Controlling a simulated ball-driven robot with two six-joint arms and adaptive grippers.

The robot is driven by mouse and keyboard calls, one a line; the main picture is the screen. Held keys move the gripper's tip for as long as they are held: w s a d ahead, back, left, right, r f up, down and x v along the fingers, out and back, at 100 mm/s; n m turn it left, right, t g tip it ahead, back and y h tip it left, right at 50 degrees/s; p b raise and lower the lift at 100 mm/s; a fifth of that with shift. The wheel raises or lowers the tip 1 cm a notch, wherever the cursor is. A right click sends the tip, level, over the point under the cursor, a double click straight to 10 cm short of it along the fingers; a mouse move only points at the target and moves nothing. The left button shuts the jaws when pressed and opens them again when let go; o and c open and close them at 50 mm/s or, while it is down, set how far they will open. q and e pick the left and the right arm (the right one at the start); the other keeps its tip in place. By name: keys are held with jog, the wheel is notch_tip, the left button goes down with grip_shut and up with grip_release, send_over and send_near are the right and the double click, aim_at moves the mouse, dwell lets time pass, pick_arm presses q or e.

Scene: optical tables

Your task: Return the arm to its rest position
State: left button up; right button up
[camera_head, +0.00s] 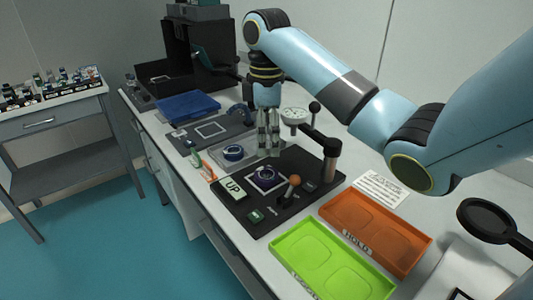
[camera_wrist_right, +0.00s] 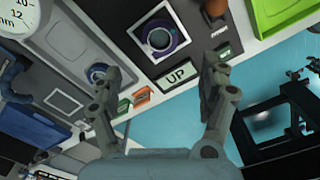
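My right arm (camera_head: 320,72) reaches in from the right of the head view, bent over the white bench. Its right gripper (camera_head: 268,150) points down above the bench, just behind the black fixture plate (camera_head: 317,202). In the right wrist view the two fingers of the right gripper (camera_wrist_right: 162,66) stand wide apart with nothing between them. A dark purple ringed part (camera_head: 266,178) sits on the fixture plate, in front of the gripper; it also shows in the wrist view (camera_wrist_right: 158,38). My left gripper does not show in either view.
A dial gauge (camera_head: 295,115) and a black-armed post (camera_head: 331,160) stand close right of the gripper. An orange-knobbed lever (camera_head: 294,181), a green tray (camera_head: 318,262) and an orange tray (camera_head: 390,238) lie nearer. A blue ring (camera_head: 233,153) and blue tray (camera_head: 187,106) are left.

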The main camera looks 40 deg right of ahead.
jog(key=shift+r, duration=1)
